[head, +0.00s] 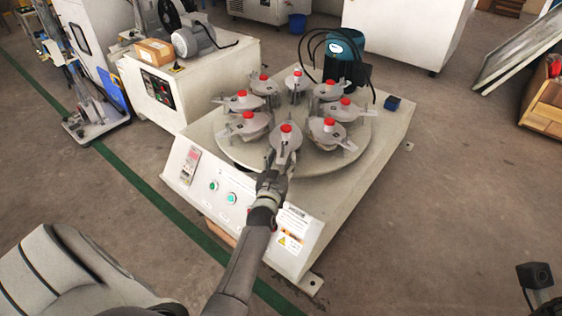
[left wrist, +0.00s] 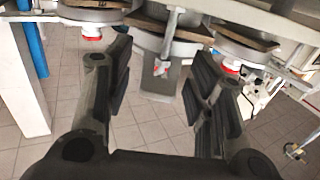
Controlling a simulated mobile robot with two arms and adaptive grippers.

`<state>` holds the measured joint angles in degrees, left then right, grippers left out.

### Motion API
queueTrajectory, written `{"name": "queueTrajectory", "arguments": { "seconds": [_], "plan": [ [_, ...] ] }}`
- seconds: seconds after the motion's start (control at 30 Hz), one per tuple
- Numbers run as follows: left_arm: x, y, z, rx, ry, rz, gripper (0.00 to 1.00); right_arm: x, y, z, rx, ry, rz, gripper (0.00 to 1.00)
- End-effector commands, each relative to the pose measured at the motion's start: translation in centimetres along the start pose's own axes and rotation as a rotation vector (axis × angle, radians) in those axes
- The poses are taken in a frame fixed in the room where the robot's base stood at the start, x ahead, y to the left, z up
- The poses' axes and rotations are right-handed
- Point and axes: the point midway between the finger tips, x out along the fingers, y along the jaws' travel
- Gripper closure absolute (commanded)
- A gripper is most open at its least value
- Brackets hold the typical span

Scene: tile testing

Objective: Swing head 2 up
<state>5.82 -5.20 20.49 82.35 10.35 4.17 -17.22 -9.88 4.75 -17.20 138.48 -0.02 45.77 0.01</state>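The testing machine has a round turntable (head: 232,148) carrying a ring of several grey heads with red caps. I see no numbers on them, so I cannot tell which is head 2. My left gripper (head: 274,174) is at the front head (head: 286,148), on its near side, and hides its lower part. In the left wrist view my left gripper (left wrist: 160,78) is open, its dark pads apart. My right gripper is not in view.
The machine's sloped front panel (head: 225,190) with buttons lies below my left arm. A teal motor (head: 343,58) with black hoses stands behind the turntable. A white cabinet (head: 200,85) stands at the left.

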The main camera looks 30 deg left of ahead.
Motion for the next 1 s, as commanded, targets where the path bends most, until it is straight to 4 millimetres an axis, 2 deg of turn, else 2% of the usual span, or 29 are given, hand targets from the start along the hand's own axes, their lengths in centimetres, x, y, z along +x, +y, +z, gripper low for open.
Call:
{"name": "queueTrajectory", "arguments": {
  "seconds": [0.07, 0.37, 1.0],
  "plan": [
    [-0.02, 0.00, 0.02, 0.000, 0.000, 0.000, 0.60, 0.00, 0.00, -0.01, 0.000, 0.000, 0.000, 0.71],
    [-0.04, 0.07, 0.04, 0.000, -0.001, 0.001, 0.99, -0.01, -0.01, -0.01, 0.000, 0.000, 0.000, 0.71],
    [0.11, -0.28, -0.66, -0.002, -0.028, 0.003, 1.00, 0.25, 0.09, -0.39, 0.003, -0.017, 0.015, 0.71]
  ]
}}
